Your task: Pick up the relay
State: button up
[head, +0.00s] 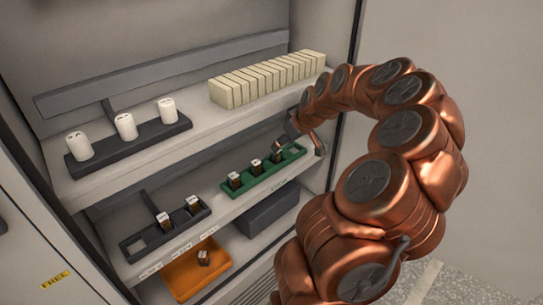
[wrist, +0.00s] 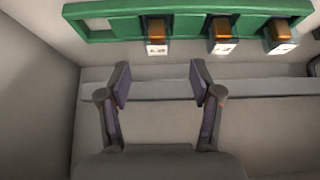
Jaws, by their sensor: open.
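Small dark-brown relay-like blocks with pale label faces stand in a green tray (head: 246,187) on the lower shelf; one is the block (head: 257,166) in the middle. In the wrist view the green tray (wrist: 110,31) crosses the top, with three orange-brown-topped blocks, the leftmost (wrist: 156,36) roughly in line with the gap between my fingers. My gripper (wrist: 160,83) is open and empty, apart from the blocks. In the head view my gripper (head: 301,143) is at the right end of the green tray, partly hidden by my arm. I cannot tell which block the task means.
Left of it, a black tray (head: 135,250) holds two similar blocks, and an orange bin (head: 184,273) below holds another block (head: 204,257). The upper shelf (head: 225,118) above carries white cylinders (head: 126,126) and a row of cream blocks (head: 262,82). A dark box (head: 268,212) sits below.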

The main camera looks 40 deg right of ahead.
aim_at(276, 157)
jog(key=shift+w+f, duration=0.4)
jog(key=shift+f, duration=0.15)
jog(key=shift+w+d+f, duration=0.2)
jog(key=shift+w+f, duration=0.05)
jog(key=shift+f, duration=0.35)
jog(key=shift+p+x, duration=0.65)
jog(key=shift+x, duration=1.8)
grip_shut()
jog(key=shift+r, duration=0.1)
